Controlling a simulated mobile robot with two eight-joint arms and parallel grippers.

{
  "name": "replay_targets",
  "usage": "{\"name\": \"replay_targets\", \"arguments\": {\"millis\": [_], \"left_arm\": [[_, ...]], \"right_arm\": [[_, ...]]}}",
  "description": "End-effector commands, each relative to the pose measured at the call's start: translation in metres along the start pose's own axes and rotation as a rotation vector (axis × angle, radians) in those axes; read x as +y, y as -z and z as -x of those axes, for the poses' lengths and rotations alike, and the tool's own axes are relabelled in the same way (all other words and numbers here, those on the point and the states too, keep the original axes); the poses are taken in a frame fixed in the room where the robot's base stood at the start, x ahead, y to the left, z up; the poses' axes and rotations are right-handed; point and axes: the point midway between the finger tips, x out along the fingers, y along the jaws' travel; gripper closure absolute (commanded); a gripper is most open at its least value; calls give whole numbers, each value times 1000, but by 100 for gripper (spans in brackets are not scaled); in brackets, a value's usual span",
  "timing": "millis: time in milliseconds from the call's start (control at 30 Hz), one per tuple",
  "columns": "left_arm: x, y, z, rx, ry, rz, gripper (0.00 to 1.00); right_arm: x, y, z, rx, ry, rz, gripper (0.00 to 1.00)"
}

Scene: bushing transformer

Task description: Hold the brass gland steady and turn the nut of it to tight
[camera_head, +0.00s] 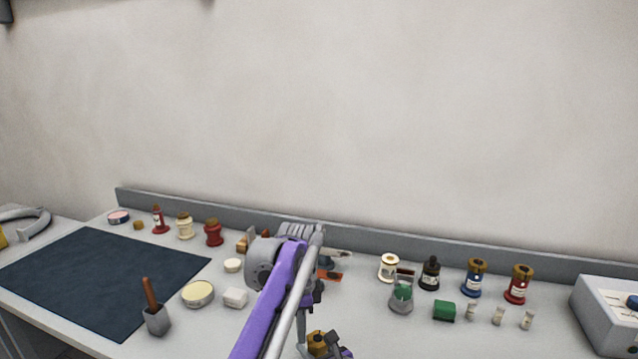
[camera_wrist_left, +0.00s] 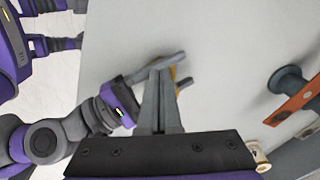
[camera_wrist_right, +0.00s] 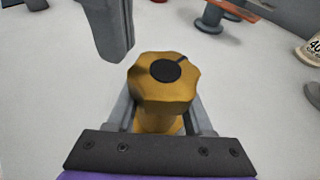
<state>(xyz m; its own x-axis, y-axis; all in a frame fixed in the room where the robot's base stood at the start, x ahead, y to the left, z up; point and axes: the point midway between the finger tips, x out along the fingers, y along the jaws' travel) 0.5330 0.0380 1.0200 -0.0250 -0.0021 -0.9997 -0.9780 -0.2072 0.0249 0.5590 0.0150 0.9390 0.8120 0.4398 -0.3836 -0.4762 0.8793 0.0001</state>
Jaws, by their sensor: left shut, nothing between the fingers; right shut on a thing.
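The brass gland (camera_wrist_right: 158,120) stands upright between the fingers of my right gripper (camera_wrist_right: 160,125), which is shut on its body. Its lobed brass nut (camera_wrist_right: 160,85) is on top, with a black centre and a dark mark toward the upper right. In the head view the gland (camera_head: 318,344) shows at the bottom, partly hidden. My left gripper (camera_wrist_left: 160,75) is shut and empty. Its fingers also show in the right wrist view (camera_wrist_right: 115,50), beside the nut at the upper left and apart from it. In the left wrist view the gland (camera_wrist_left: 180,72) is mostly hidden behind those fingers.
A dark mat (camera_head: 95,275) covers the left of the table. Several bottles and jars line the back. A yellow-topped tin (camera_head: 198,293), a brush holder (camera_head: 157,320) and a green block (camera_head: 444,311) stand nearer. A grey box (camera_head: 608,315) is at right.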

Motion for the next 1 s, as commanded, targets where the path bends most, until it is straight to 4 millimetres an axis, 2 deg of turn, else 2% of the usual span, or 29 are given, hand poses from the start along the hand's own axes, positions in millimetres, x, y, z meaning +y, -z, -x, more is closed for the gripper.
{"name": "replay_targets", "arguments": {"millis": [200,400,800,833,1000], "left_arm": [[0,0,27,-1,0,0,100],[0,-1,46,-2,0,0,100],[0,-1,49,-2,0,1,100],[0,-1,49,-2,0,1,100],[0,-1,49,-3,0,1,100]], "right_arm": [[-1,0,0,-1,3,-1,100],[-2,0,0,-1,3,-1,100],[-2,0,0,-1,4,-1,100],[-2,0,0,-1,4,-1,43],[-2,0,0,-1,4,-1,14]]}}
